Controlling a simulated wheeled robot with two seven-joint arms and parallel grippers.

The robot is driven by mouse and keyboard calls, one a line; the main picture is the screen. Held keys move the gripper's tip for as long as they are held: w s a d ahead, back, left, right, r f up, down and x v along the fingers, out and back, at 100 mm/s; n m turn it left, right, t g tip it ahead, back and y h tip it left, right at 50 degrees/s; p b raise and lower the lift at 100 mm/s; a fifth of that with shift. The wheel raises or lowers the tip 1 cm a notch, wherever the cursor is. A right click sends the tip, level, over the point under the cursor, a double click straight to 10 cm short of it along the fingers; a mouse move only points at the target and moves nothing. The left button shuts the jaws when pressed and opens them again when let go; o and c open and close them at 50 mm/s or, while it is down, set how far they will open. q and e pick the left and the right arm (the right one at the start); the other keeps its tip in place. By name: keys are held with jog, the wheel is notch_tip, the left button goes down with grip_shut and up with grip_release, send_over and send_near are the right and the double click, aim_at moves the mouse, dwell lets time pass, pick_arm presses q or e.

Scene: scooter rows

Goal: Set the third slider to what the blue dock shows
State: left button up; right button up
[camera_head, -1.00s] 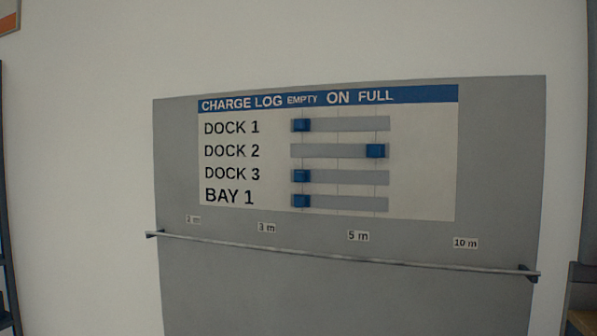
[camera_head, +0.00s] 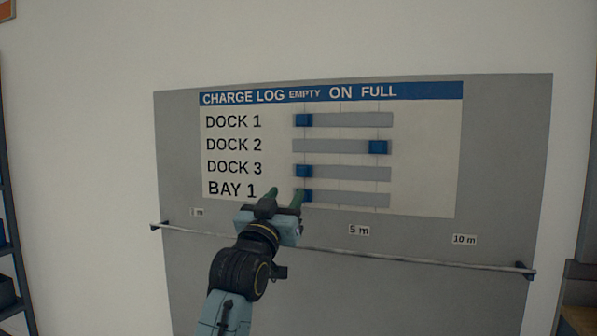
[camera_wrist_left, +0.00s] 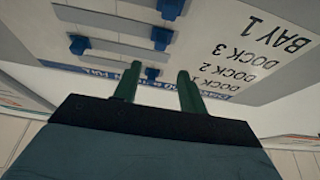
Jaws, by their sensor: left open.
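The charge log board (camera_head: 430,150) has four rows with blue slider knobs. The third slider, DOCK 3, has its knob (camera_head: 304,171) at the left end of its track (camera_head: 350,173), under EMPTY. That knob also shows in the upside-down left wrist view (camera_wrist_left: 161,38). My left gripper (camera_head: 285,194) is open and empty, in front of the board below the DOCK 3 knob, near the BAY 1 row. One finger partly covers the BAY 1 knob (camera_head: 306,196). In the wrist view my left gripper (camera_wrist_left: 158,70) shows two separated fingers. No blue dock is in view.
The DOCK 1 knob (camera_head: 304,120) is at the left and the DOCK 2 knob (camera_head: 378,147) is under FULL. A thin rail (camera_head: 420,257) crosses the panel below the board. Shelving stands at the left edge.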

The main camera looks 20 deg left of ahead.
aim_at(300, 171)
pick_arm(q)
jog(key=p+x, duration=0.1)
jog(key=x, duration=0.7)
jog(key=shift+r+p, duration=0.1)
jog(key=shift+p, duration=0.25)
jog(key=shift+x, duration=0.85)
jog(key=shift+w, duration=0.1)
grip_shut()
